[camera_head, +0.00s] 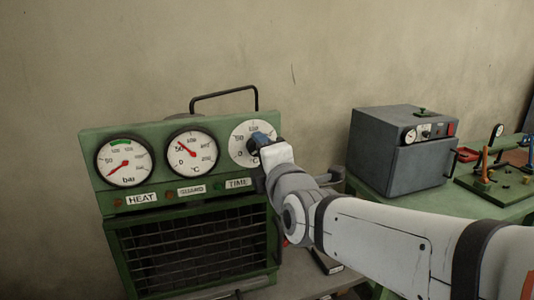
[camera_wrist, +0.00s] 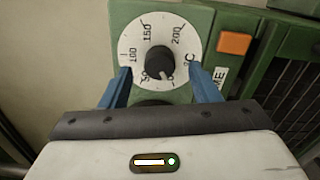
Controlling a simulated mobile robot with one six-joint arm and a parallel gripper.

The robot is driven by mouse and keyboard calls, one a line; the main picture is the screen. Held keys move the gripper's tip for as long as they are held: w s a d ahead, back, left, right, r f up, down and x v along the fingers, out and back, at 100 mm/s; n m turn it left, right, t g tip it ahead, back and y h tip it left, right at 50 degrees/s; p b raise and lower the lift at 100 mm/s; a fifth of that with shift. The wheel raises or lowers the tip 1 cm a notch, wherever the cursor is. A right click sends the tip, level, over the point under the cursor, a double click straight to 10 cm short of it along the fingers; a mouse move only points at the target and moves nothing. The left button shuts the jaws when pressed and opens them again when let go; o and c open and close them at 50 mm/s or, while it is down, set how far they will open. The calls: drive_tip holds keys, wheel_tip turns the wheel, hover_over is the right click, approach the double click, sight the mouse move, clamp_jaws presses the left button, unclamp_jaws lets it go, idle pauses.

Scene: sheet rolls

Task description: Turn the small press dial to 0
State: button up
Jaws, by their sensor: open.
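A green press (camera_head: 108,190) stands at the left, with three white round faces on its front. Its rightmost face is a white dial (camera_head: 240,133) above a TIME label, partly hidden by my gripper (camera_head: 258,141). In the wrist view the dial (camera_wrist: 134,41) carries 50, 100, 150, 200 and °C marks around a black knob (camera_wrist: 158,60). A pale pointer on the knob points toward the lower marks, near 50; the exact reading is unclear. My gripper (camera_wrist: 161,76) is open, its blue fingers on either side of the knob. Contact with the knob cannot be told.
A grey box (camera_head: 385,145) with small dials stands on a green table at the right. A tool board (camera_head: 500,180) lies beyond it. An orange button (camera_wrist: 235,43) sits beside the dial. A black handle (camera_head: 222,93) rises above the press.

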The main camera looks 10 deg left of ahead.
drive_tip(key=v, duration=0.5)
drive_tip(key=shift+s, duration=0.15)
drive_tip(key=s+d+f+m+g+h, duration=0.3)
drive_tip(key=d+f+m+g+h, duration=0.1)
drive_tip(key=d+f+m, duration=0.6)
drive_tip(key=s+d+f+m+g+h, duration=0.3)
drive_tip(key=d+f+m+g+h, duration=0.1)
drive_tip(key=d+f+m, duration=0.6)
drive_tip(key=shift+d+f+g, duration=0.3)
drive_tip(key=shift+f+g, duration=0.35)
drive_tip(key=shift+g, duration=0.15)
drive_tip(key=s+d+f+m+g, duration=0.1)
drive_tip(key=s+m, duration=0.1)
drive_tip(key=s+d+f+m+g+h, duration=0.1)
drive_tip(key=s+d+m, duration=0.1)
drive_tip(key=s+d+f+m+g, duration=0.1)
drive_tip(key=s+m, duration=0.1)
drive_tip(key=shift+s+d+h, duration=0.2)
drive_tip(key=shift+d+h, duration=0.1)
drive_tip(key=shift+c, duration=0.3)
